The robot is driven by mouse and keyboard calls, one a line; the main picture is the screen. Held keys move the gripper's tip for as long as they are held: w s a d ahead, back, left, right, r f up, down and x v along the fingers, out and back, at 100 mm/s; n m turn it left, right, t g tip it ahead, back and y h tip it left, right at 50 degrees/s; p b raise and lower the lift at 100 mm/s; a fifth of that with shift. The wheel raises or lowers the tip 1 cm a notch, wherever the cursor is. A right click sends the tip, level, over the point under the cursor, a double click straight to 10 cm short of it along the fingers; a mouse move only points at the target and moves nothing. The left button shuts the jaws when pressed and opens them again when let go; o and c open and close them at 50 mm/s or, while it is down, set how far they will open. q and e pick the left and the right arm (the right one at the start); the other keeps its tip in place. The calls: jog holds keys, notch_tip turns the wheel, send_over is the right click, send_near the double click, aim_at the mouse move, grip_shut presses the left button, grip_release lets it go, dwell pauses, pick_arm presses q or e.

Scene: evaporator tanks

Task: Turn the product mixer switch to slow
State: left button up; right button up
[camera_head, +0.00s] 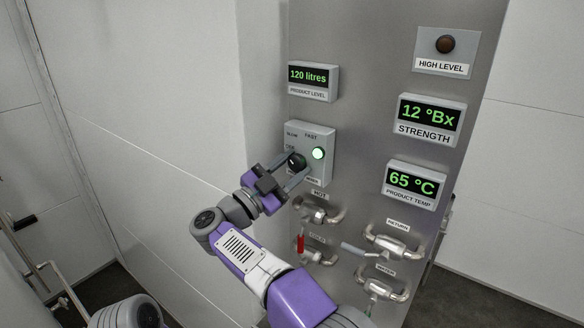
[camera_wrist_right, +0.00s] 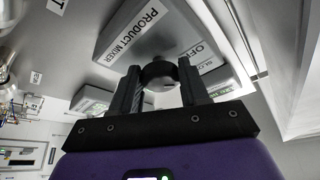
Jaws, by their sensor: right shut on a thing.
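The product mixer switch box (camera_head: 328,140) is a grey box on the steel panel, with SLOW and FAST marked along its top and a lit green lamp (camera_head: 318,153). Its black round knob (camera_head: 297,160) sits left of the lamp. My right gripper (camera_head: 292,166) is at the box, with its two fingers on either side of the knob, shut on it. In the right wrist view the knob (camera_wrist_right: 159,72) shows between the fingers, near the PRODUCT MIXER and OFF labels. The fingers partly cover the knob, and I cannot tell which mark it points to. My left gripper is out of view.
The product level display (camera_head: 312,80) is above the box. The strength (camera_head: 430,120) and product temp (camera_head: 412,183) displays and the high level lamp (camera_head: 445,44) are to the right. Several valve handles, one red (camera_head: 300,243), stick out below, close to my right arm.

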jog(key=o, duration=1)
jog(key=shift+s, duration=0.1)
jog(key=shift+o, duration=0.2)
jog(key=b+v, duration=0.1)
jog(key=v, duration=0.6)
jog(key=shift+s+a, duration=0.2)
jog(key=shift+a, duration=0.05)
jog(key=shift+f, duration=0.1)
